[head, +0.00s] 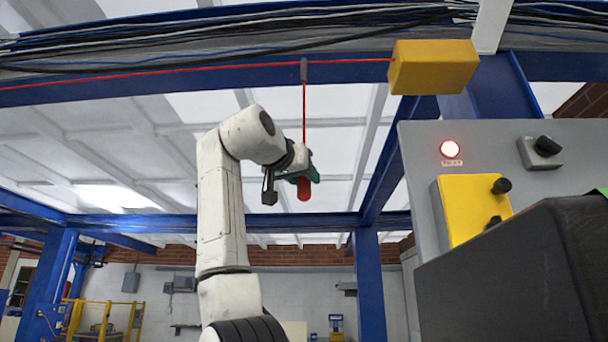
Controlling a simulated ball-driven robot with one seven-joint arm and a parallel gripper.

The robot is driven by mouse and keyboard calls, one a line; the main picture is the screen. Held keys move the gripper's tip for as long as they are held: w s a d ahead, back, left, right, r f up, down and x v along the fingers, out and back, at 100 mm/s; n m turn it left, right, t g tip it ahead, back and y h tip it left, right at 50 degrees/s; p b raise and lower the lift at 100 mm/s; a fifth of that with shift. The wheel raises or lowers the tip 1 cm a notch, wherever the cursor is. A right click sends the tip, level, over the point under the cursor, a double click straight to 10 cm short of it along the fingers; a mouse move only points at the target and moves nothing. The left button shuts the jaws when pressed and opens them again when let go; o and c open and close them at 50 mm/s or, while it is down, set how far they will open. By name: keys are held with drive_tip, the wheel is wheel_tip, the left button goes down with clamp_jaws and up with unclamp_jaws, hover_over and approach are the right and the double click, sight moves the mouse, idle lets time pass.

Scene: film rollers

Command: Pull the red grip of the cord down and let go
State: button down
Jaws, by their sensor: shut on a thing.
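The red grip (304,190) hangs upright at the lower end of a thin red cord (304,115). The cord drops from a small dark fitting (303,70) at the overhead blue beam. My gripper (304,178) is at the red grip and shut on it, with the grip's lower part showing below the fingers. The fingers are small in this view, and part of the grip is hidden behind them. A horizontal red line (200,71) runs along the beam to a yellow box (433,67).
A grey panel (415,165) at right has a lit red lamp (450,149), a black rotary switch (545,146) and a yellow box with black knobs (462,212). A dark block (510,285) fills the lower right. Dark cables run overhead. The space left of my arm is free.

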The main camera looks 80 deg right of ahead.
drive_tip(key=c, duration=0.8)
unclamp_jaws()
drive_tip(key=shift+w+a, duration=0.1)
drive_tip(key=b+v, duration=0.1)
drive_tip(key=v, duration=0.9)
drive_tip(key=shift+a+b, duration=0.3)
drive_tip(key=shift+b, duration=0.05)
drive_tip(key=shift+w, duration=0.15)
